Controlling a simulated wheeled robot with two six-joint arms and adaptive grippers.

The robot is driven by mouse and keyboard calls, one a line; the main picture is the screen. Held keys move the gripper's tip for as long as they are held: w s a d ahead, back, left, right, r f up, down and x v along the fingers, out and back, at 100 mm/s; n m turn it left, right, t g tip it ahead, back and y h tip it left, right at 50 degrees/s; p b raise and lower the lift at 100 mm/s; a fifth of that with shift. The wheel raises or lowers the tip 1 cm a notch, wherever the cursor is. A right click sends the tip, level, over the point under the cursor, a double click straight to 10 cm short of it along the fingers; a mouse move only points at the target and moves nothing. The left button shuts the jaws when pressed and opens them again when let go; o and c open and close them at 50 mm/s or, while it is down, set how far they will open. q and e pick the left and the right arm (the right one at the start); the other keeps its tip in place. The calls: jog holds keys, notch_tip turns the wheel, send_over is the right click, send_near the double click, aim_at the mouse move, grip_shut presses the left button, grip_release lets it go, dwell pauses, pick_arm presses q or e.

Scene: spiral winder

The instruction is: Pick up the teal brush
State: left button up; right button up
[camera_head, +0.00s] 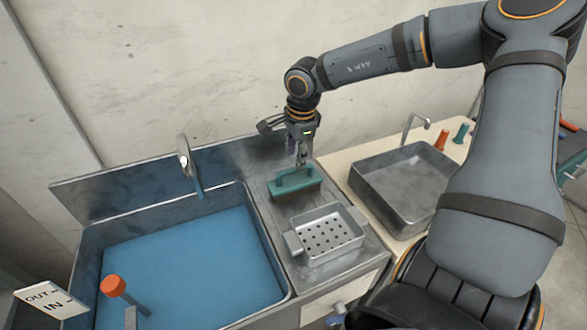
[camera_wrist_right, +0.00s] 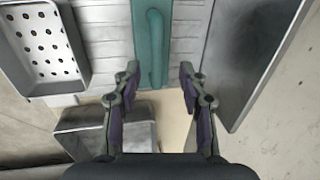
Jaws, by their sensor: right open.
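The teal brush (camera_head: 294,183) lies on the metal drainboard between the two basins, with its raised handle on top. My right gripper (camera_head: 301,160) points down at the brush, right above or at its handle. In the right wrist view the teal brush (camera_wrist_right: 154,40) runs up the picture, and its handle end lies between the two spread fingers of my right gripper (camera_wrist_right: 160,75). The fingers are open, and a gap shows on each side of the handle. I cannot tell how far down around the handle they reach. My left gripper is out of view.
A perforated metal tray (camera_head: 326,232) stands in front of the brush. A large sink with blue liquid (camera_head: 190,265) is to the left, with a faucet (camera_head: 188,165) behind. A shallow metal basin (camera_head: 395,190) is to the right, with orange (camera_head: 441,140) and teal (camera_head: 460,133) items beyond.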

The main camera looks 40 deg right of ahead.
aim_at(295, 180)
jog(key=shift+w+f+b, duration=0.1)
jog(key=shift+f+b, duration=0.2)
jog(key=shift+f, duration=0.35)
jog(key=shift+r, duration=0.15)
jog(key=shift+f, duration=0.3)
jog(key=shift+d+f+b, duration=0.1)
jog(key=shift+f+b, duration=0.65)
jog(key=shift+b, duration=0.2)
jog(key=f, duration=0.2)
jog(key=f+p, duration=0.1)
jog(key=shift+w+d+f, duration=0.1)
jog(key=shift+w+d, duration=0.15)
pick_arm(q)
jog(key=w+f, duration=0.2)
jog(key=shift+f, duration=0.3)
pick_arm(e)
jog(key=shift+a, duration=0.1)
jog(key=shift+c, duration=0.3)
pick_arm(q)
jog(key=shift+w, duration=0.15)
pick_arm(e)
grip_shut()
